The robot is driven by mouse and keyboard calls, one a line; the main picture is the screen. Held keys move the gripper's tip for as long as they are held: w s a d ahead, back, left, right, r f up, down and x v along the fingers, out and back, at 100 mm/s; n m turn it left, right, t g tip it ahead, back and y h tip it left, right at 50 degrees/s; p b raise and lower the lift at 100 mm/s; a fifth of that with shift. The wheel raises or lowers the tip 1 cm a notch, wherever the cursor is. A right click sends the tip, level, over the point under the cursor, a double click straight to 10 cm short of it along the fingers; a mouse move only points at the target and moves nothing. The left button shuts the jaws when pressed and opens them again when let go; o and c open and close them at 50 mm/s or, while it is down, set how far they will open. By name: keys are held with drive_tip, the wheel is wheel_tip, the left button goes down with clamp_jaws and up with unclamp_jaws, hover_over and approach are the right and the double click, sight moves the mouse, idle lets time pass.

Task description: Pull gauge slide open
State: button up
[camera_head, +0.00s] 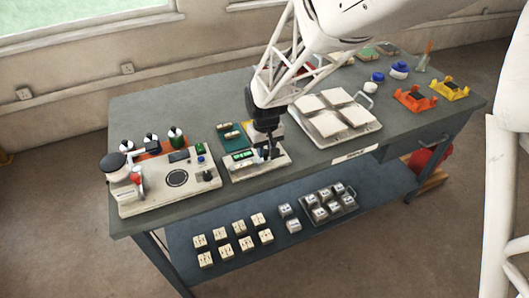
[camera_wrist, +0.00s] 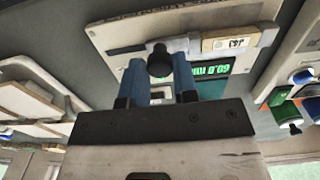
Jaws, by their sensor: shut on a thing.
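The gauge (camera_head: 276,161) is a pale flat base with a green-lit display (camera_head: 243,155), on the table front between the tester and the tile tray. In the wrist view, the gauge base (camera_wrist: 125,32) carries a long grey slide bar (camera_wrist: 180,44) with a small label plate. The green display (camera_wrist: 214,68) sits beside the bar, partly covered by a finger. A round black knob (camera_wrist: 159,60) stands on the slide. My gripper (camera_head: 267,155) is over the gauge, its blue fingers (camera_wrist: 160,68) shut on the knob from both sides. My gripper hides the knob in the head view.
A tester (camera_head: 150,196) with a round black disc stands close on the left. A white tray (camera_head: 322,139) of pale tiles lies close on the right. Orange (camera_head: 414,104) and yellow (camera_head: 464,93) holders are at the far right. Several small blocks lie on the lower shelf (camera_head: 270,270).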

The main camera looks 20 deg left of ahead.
drive_tip(key=shift+w+d, duration=0.45)
drive_tip(key=shift+d, duration=0.05)
idle(0.4)
drive_tip(key=shift+w+d, duration=0.2)
drive_tip(key=shift+w, duration=0.05)
drive_tip(key=o, duration=0.8)
drive_tip(key=shift+r, duration=0.15)
drive_tip(key=shift+r, duration=2.85)
